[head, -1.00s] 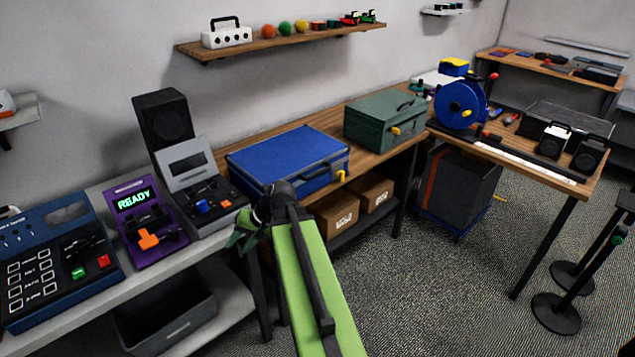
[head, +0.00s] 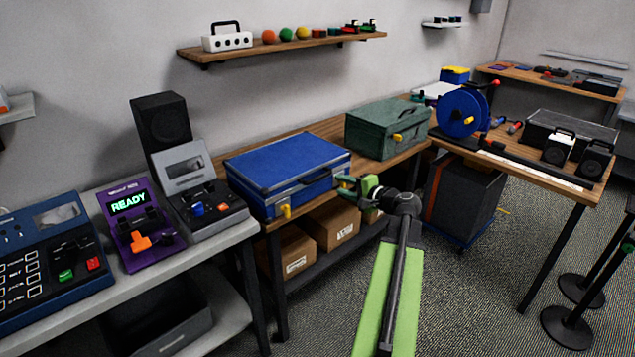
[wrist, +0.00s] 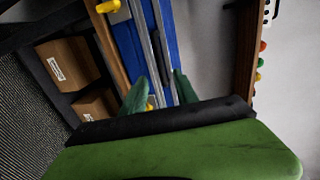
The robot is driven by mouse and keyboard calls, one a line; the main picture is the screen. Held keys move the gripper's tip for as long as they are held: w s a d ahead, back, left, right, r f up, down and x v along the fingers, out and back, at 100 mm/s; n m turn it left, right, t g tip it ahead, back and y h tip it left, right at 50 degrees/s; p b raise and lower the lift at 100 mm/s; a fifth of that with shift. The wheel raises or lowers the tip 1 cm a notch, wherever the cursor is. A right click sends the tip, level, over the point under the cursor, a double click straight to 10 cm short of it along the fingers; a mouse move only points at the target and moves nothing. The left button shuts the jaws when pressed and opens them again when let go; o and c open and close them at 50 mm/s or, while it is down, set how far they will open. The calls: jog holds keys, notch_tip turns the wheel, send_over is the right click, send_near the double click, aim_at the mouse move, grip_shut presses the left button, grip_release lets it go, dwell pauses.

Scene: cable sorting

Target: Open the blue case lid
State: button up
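The blue case (head: 287,158) lies on the wooden bench with its lid shut. A yellow latch (head: 285,211) on its left front hangs down. It also shows at the top of the wrist view (wrist: 107,6). My gripper (head: 345,186) is at the case's right front corner. In the wrist view its two green fingers (wrist: 160,85) are apart, pointing at the case's metal-edged front. A second yellow latch (wrist: 150,105) shows beside the left finger, partly hidden by it. I cannot tell whether a finger touches it.
A green case (head: 385,128) stands right of the blue one. A grey device with a raised lid (head: 190,165) stands to the left. Cardboard boxes (head: 330,225) sit on the shelf below. A wall shelf (head: 285,43) hangs above and behind.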

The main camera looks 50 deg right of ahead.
aim_at(320, 178)
jog(key=b+x, duration=0.2)
jog(key=x, duration=1)
jog(key=shift+w, duration=0.1)
jog(key=shift+c, duration=0.4)
grip_shut()
dwell(0.3)
